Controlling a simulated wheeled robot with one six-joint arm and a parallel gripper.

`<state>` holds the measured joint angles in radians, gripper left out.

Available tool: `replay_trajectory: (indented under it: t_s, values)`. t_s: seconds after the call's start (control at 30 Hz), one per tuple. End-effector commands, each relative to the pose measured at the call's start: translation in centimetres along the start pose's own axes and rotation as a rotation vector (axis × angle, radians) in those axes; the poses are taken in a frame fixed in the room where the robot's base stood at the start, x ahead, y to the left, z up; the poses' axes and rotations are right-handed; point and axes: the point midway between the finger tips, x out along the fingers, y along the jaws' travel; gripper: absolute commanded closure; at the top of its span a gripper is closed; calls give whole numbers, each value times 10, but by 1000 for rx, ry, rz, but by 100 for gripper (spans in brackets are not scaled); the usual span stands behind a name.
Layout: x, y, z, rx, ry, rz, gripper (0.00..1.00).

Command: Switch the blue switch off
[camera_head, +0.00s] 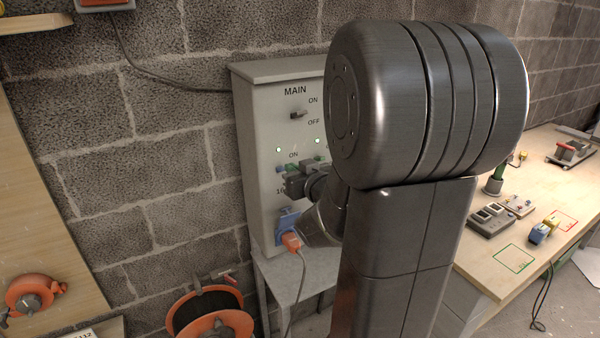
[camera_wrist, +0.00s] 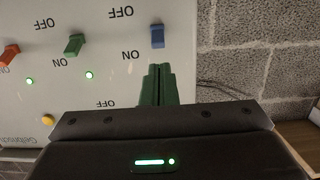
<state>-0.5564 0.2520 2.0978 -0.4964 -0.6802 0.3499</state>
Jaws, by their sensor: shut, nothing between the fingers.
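The blue switch (camera_wrist: 157,36) is on the grey control panel (camera_wrist: 110,40), at the right of a row of switches in the wrist view, which shows the lettering upside down. In the head view the blue switch (camera_head: 281,169) shows small, at the left of the panel's row. A green light (camera_head: 278,150) glows above it. I cannot tell for sure which way its lever is tipped. My gripper (camera_wrist: 158,70) is shut and empty. Its green fingertips are close to the blue switch, on its ON side, with a small gap in the wrist picture; the depth is unclear.
A green switch (camera_wrist: 74,44) and a red switch (camera_wrist: 9,55) sit beside it, with lit green lights. The MAIN switch (camera_head: 298,115) is above. A blue socket (camera_head: 288,220) with an orange plug (camera_head: 292,242) is below. A workbench (camera_head: 480,265) stands at the right.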

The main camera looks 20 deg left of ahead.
Motion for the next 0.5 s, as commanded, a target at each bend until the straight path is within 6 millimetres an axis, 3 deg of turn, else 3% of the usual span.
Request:
replay_trajectory:
  t_s: [0.2,0.5]
  values:
    - [31,0,-1,0,-1,-1,100]
    - [46,0,0,0,0,0,100]
